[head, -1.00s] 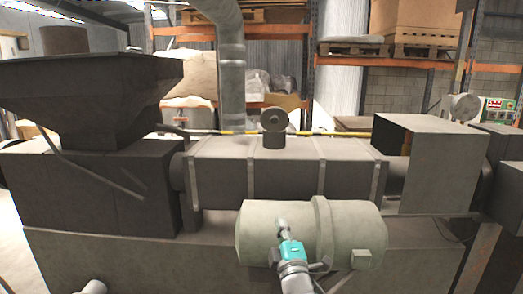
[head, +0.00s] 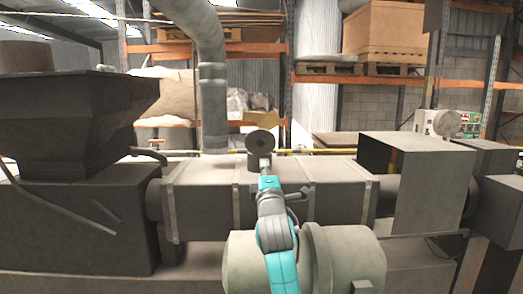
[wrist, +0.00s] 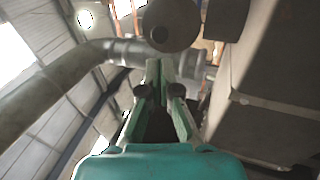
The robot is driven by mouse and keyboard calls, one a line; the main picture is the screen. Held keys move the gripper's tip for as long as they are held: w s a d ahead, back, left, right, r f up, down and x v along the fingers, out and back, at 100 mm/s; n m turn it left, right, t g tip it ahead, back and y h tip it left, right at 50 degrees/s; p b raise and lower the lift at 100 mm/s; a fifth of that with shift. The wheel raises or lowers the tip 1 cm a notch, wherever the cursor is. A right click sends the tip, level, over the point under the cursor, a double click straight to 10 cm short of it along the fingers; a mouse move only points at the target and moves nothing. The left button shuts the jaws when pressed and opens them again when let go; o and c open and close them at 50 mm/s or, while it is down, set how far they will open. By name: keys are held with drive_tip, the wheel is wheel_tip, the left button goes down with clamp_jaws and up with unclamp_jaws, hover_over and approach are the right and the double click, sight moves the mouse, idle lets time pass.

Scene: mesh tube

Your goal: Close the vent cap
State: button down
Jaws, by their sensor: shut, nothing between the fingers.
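The vent cap (head: 262,143) is a round grey disc with a small dark centre. It stands upright, tilted open, above a short vent stub (head: 254,163) on top of the long barrel. My gripper (head: 266,162), on its teal wrist, reaches up to the stub, just below the disc and partly in front of it. In the wrist view the cap (wrist: 170,24) fills the top middle, just beyond the fingers (wrist: 160,68), which are together and empty. I cannot tell whether the fingertips touch the cap or stub. The hinge is not clear.
The ribbed grey barrel (head: 335,200) lies across the middle. A dark hopper (head: 75,115) rises at left and a box-shaped housing (head: 425,180) at right. A vertical pipe (head: 213,105) stands behind, left of the cap. A rounded tank (head: 345,262) is in front, below my arm.

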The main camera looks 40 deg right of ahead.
sight(261, 144)
drive_tip(key=x, duration=0.9)
drive_tip(key=shift+r, duration=0.1)
